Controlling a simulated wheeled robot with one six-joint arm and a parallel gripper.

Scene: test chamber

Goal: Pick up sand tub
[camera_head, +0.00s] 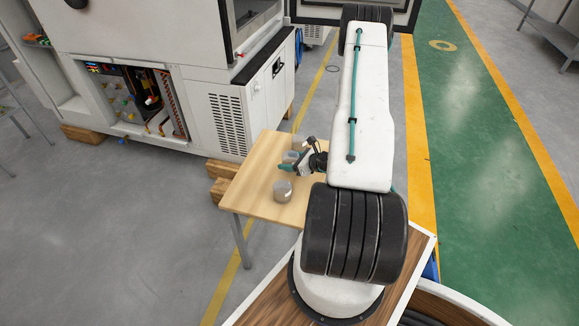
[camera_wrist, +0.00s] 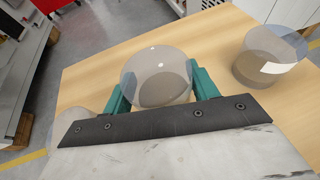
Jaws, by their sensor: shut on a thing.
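In the wrist view, my gripper (camera_wrist: 156,90) has its two green fingers on either side of a clear, rounded tub (camera_wrist: 157,68) with grey-brown contents, and is shut on it. The frames do not show clearly whether this tub touches the table or is raised. No readable label confirms that it holds sand. In the head view, my gripper (camera_head: 289,165) is low over the small wooden table, with the held tub (camera_head: 290,156) partly hidden at its fingers. A similar tub with a white label (camera_wrist: 268,60) stands at the right in the wrist view.
Another clear tub (camera_wrist: 72,122) is partly hidden at the left in the wrist view. In the head view, separate tubs stand nearer (camera_head: 283,191) and farther (camera_head: 299,142) on the wooden table (camera_head: 250,190). A white machine cabinet (camera_head: 225,120) stands behind the table.

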